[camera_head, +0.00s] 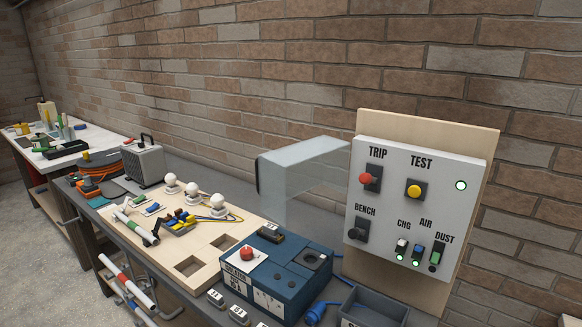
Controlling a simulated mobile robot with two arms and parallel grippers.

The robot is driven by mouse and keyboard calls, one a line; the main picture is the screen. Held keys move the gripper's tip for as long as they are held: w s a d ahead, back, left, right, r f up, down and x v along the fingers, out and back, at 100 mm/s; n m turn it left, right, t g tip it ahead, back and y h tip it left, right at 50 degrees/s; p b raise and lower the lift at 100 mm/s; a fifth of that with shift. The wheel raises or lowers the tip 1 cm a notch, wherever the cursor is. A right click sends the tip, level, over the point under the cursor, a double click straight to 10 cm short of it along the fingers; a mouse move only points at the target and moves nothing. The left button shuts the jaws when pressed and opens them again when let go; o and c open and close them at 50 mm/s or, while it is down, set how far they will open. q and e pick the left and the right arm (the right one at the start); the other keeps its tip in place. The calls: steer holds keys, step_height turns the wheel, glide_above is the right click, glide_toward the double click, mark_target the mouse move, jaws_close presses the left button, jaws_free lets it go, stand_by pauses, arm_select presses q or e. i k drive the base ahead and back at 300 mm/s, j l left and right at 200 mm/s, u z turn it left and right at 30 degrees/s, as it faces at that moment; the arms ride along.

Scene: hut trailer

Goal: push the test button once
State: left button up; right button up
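The test button (414,189) is a yellow round button on a black square base. It sits under the label TEST at the upper middle of a pale grey panel (445,220) that stands on a wooden backboard (490,140). Nothing covers the button in this view. A red button (366,179) marked TRIP is to its left. A small round lamp (461,185) to its right shows pale green. Neither of my grippers shows in the head view.
Below are a black BENCH knob (358,232) and several small switches. A clear cover-like piece (285,190) stands left of the panel. A blue box (275,275) with a red button (246,253) and a grey bin (372,308) lie in front. A wooden board (160,215) holds bulbs.

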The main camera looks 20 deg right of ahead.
mark_target(413, 192)
steer(key=i+j+z, duration=0.1)
steer(key=z, duration=0.35)
steer(key=j+z, duration=0.1)
steer(key=z, duration=0.35)
steer(key=i+j+z, duration=0.1)
steer(key=z, duration=0.35)
steer(key=j+z, duration=0.2)
steer(key=z, duration=0.3)
steer(key=j+z, duration=0.2)
steer(key=j, duration=0.25)
steer(key=j+z, duration=0.2)
steer(key=j, duration=0.3)
steer(key=k+j+z, duration=0.15)
steer(key=j, duration=0.3)
steer(key=j+z, duration=0.2)
steer(key=j, duration=0.25)
steer(key=k+j+z, duration=0.2)
steer(key=j, duration=0.25)
steer(key=k+j, duration=0.1)
steer(key=j, duration=0.7)
steer(key=k, duration=0.05)
